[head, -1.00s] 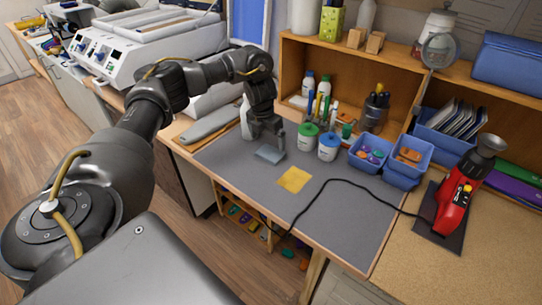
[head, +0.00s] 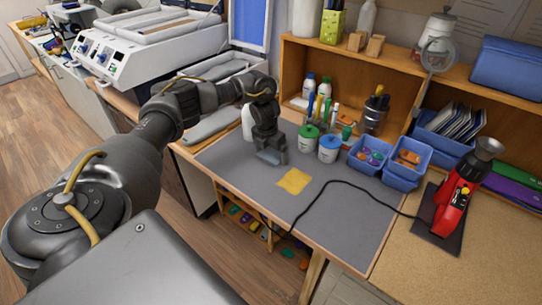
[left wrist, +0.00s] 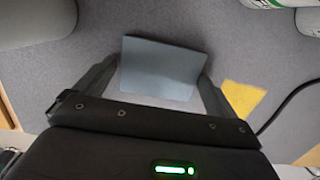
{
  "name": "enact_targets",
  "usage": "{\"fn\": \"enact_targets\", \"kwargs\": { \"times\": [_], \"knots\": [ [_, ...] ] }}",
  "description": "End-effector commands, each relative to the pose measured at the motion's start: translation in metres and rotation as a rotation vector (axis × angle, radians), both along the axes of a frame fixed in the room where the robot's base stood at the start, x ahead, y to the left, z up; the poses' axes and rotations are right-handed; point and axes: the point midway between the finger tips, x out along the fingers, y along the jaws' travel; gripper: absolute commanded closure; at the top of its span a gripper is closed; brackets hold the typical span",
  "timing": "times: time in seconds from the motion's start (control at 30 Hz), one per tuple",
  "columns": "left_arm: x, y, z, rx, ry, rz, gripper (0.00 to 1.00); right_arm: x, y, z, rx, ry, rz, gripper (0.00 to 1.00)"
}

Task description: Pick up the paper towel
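The paper towel looks to be the flat blue-grey rectangle (head: 270,158) on the grey mat, partly hidden by my gripper in the head view. It shows whole in the left wrist view (left wrist: 160,68), tilted slightly in the picture. My left gripper (head: 271,151) points down over it. In the left wrist view its two fingers stand apart, one on each side of the towel, and the gap holds nothing clearly gripped. Whether the fingertips touch the towel or the mat cannot be told. My right gripper is out of view.
A yellow cloth-like square (head: 293,181) lies on the mat (head: 335,215) to the right. Green-lidded (head: 307,139) and blue-lidded (head: 329,149) jars stand close behind. Blue bins (head: 404,163) and a red heat tool (head: 457,196) with a black cable are farther right.

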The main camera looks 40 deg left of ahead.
Motion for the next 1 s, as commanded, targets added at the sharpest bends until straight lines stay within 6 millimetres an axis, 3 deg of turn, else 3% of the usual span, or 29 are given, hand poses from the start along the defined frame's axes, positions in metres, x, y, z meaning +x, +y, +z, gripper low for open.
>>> {"fn": "enact_targets", "kwargs": {
  "times": [0.03, 0.23, 0.67, 0.83, 1.0],
  "knots": [
    [0.000, 0.000, 0.000, 0.000, 0.000, 0.000, 0.12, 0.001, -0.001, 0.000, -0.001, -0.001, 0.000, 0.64],
    [0.000, 0.000, 0.000, 0.000, 0.000, 0.000, 0.36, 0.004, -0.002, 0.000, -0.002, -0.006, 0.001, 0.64],
    [0.001, 0.000, 0.005, -0.001, -0.003, 0.000, 0.36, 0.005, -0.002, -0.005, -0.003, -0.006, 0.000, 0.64],
    [0.002, 0.000, 0.027, -0.001, -0.008, 0.000, 0.36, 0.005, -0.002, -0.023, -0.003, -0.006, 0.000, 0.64],
    [-0.028, -0.001, 0.072, 0.003, -0.008, -0.006, 0.36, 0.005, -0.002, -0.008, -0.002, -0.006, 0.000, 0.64]
  ]
}}
